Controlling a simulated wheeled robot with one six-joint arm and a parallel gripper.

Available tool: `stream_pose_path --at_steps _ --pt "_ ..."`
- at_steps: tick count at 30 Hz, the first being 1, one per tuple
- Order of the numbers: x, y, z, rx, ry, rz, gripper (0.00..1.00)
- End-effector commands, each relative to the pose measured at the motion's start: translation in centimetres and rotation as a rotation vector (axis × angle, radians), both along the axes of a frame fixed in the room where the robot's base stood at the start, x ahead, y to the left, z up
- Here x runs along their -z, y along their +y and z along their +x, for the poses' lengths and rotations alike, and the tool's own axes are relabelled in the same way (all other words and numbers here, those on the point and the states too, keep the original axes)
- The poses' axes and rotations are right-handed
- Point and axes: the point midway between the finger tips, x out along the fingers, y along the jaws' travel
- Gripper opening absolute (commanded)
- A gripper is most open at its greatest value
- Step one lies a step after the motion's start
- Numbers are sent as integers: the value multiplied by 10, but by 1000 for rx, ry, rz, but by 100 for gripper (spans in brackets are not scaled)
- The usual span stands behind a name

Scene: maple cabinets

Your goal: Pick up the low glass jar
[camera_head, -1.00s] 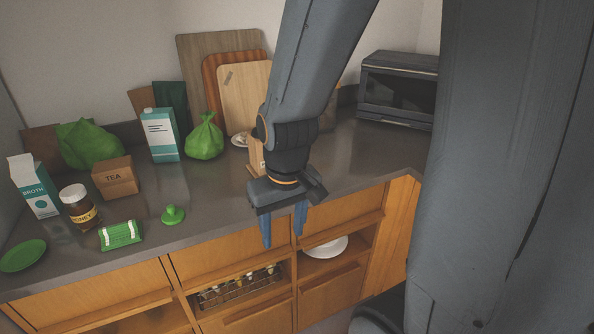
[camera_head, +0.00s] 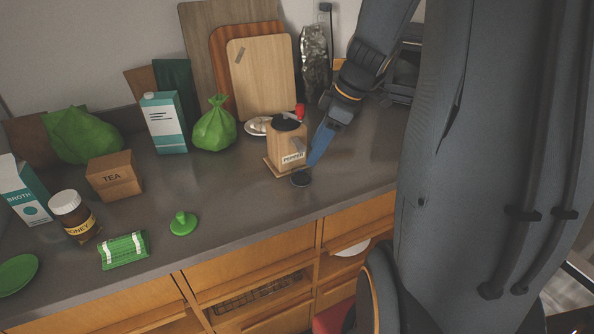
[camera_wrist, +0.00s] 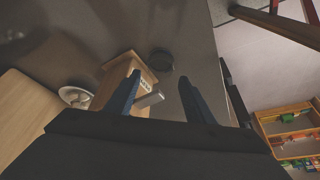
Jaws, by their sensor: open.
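A small, low round jar with a dark top (camera_head: 301,178) stands on the grey counter, just in front of the wooden pepper box. I take it for the low glass jar; its glass sides are hard to make out. It also shows in the wrist view as a dark disc (camera_wrist: 161,60), ahead of the fingertips and roughly between their lines. My gripper (camera_head: 316,158) points down beside the pepper box, its blue fingers close to the jar. In the wrist view my gripper (camera_wrist: 159,78) has its fingers wide apart with nothing held between them.
The pepper box (camera_head: 286,147) stands close beside the fingers, with a plate (camera_head: 258,126) and cutting boards (camera_head: 262,80) behind. A honey jar (camera_head: 74,214), tea box (camera_head: 113,178) and green stopper-like thing (camera_head: 183,224) stand left. The counter's front edge is near; bare counter lies between.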

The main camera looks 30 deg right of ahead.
Motion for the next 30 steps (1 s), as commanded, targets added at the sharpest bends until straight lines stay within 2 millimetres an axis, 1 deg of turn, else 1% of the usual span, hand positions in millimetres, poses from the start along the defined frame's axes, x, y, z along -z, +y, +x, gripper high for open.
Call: stream_pose_path --at_steps 6,11,21,24,30 --pt "18 5 4 -3 0 2 49" --pt "28 9 6 -4 0 1 49" --pt "63 25 15 -5 -1 1 49" --pt "68 26 17 -5 -1 0 49" --pt "69 26 17 -5 -3 -1 49"
